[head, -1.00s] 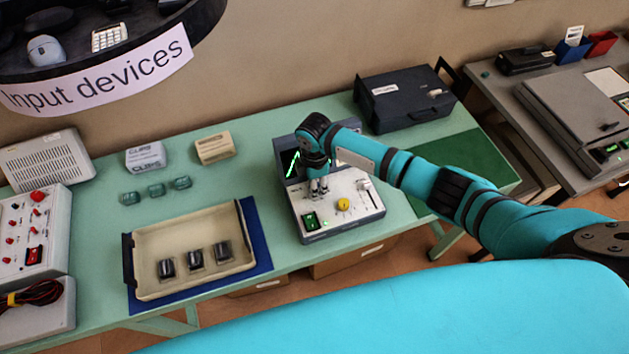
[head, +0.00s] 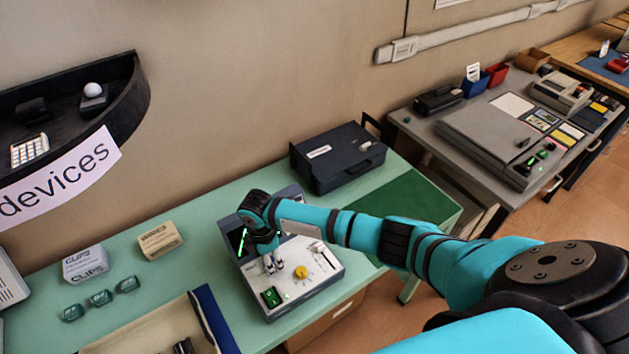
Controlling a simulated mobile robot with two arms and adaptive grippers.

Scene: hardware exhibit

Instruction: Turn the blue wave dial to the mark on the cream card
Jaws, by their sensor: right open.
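The grey wave device (head: 320,278) stands on the green table, with a screen (head: 238,242) showing a green trace at its back left. A yellow knob (head: 301,272) and a green-lit switch (head: 271,297) show on its pale front panel. My right gripper (head: 273,265) points down over the left part of this panel, just left of the yellow knob. It is open. The blue wave dial cannot be made out; the gripper and wrist cover that part of the panel. I cannot make out the cream card. My left gripper is not in view.
A dark case (head: 338,160) stands behind the device, and a green mat (head: 408,203) lies to its right. A cream tray (head: 165,330) is at front left. A grey table stands at right.

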